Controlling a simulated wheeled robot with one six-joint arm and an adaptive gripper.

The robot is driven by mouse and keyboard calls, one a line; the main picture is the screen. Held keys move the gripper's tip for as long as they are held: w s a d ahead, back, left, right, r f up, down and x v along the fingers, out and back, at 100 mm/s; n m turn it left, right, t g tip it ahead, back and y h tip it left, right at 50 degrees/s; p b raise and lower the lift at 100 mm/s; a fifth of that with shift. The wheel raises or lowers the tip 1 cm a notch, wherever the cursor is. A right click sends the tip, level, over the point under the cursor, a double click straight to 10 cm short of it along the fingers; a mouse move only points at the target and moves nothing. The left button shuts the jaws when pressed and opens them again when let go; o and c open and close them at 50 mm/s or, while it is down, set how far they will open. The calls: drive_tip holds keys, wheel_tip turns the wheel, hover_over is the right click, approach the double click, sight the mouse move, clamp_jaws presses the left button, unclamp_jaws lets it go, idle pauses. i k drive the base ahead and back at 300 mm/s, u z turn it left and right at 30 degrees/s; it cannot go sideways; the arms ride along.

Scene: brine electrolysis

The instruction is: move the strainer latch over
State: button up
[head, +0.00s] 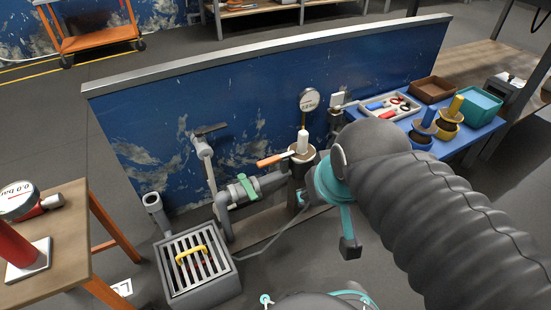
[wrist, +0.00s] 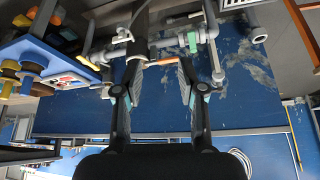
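I take the strainer latch to be the orange-handled lever (head: 272,160). It sticks out to the left from the top of the grey strainer body (head: 302,153) on the pipe line in front of the blue panel. In the wrist view, a small orange bar (wrist: 166,62) shows beyond my fingertips, beside the dark upright body (wrist: 140,45). My gripper (wrist: 158,72) is open and empty, its two fingers spread wide. It appears apart from the lever. In the head view my arm hides part of the space right of the strainer, and the fingers are not clear there.
A green valve handle (head: 244,188) sits on the pipe left of the strainer. A pressure gauge (head: 309,100) stands behind it. A grated drain box (head: 198,270) is at lower left. A blue bench (head: 462,141) with trays and spools is right. The blue panel (head: 240,110) closes off the back.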

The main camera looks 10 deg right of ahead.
sight(266, 162)
drive_tip(key=u, duration=1.05)
drive_tip(key=k, duration=1)
drive_tip(key=z, duration=1.05)
drive_tip(key=i, duration=0.5)
drive_tip(key=z, duration=0.05)
